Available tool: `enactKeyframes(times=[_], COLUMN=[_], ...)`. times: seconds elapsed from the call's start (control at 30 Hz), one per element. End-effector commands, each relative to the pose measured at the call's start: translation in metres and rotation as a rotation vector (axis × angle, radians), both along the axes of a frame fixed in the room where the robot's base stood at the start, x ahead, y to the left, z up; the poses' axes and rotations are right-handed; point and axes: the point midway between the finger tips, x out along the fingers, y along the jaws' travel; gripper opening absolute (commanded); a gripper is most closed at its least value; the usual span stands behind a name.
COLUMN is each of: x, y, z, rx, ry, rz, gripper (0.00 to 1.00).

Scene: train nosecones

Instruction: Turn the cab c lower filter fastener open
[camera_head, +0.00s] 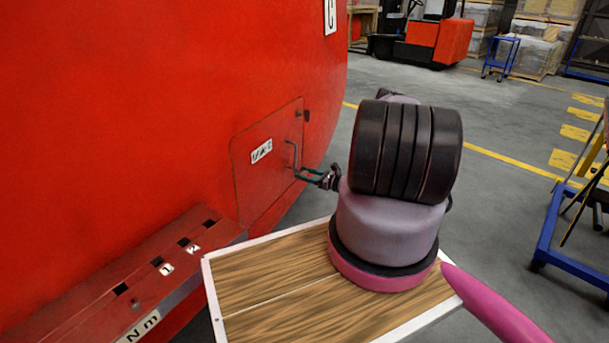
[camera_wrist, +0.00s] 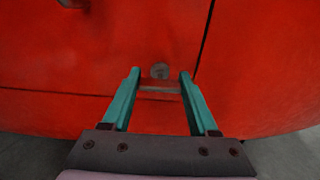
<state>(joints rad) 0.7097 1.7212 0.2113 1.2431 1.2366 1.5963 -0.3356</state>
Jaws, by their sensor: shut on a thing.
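The red cab wall carries a hatch panel (camera_head: 265,165) with a small label and a bent handle (camera_head: 291,154). My gripper (camera_head: 298,173) reaches the panel's right side just below the handle. In the wrist view, my gripper (camera_wrist: 160,76) has its two teal fingers on either side of the lower filter fastener (camera_wrist: 160,70), a small round grey head with a reddish bar below it. The fingers are shut on the fastener, which sits against the red surface. In the head view the fastener is too small and covered to make out.
A red step ledge (camera_head: 150,275) with numbered slots lies below the panel at left. My wooden-topped base stands close to it. A blue trolley frame (camera_head: 575,225) stands at right. A forklift (camera_head: 425,35) is far back; the grey floor between is clear.

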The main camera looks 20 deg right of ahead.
Motion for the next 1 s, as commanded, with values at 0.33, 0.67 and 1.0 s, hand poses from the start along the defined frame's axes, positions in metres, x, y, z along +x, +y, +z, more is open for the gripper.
enactKeyframes(times=[0.33,0.67,1.0], x=[-0.0008,-0.0008,-0.001], y=[-0.001,-0.0009,-0.0007], z=[-0.0001,-0.0001,-0.0005], rx=[-0.074,-0.288,-0.546], ry=[-0.057,-0.221,-0.418], rz=[-0.001,-0.002,-0.002], gripper=[0.04,0.04,0.04])
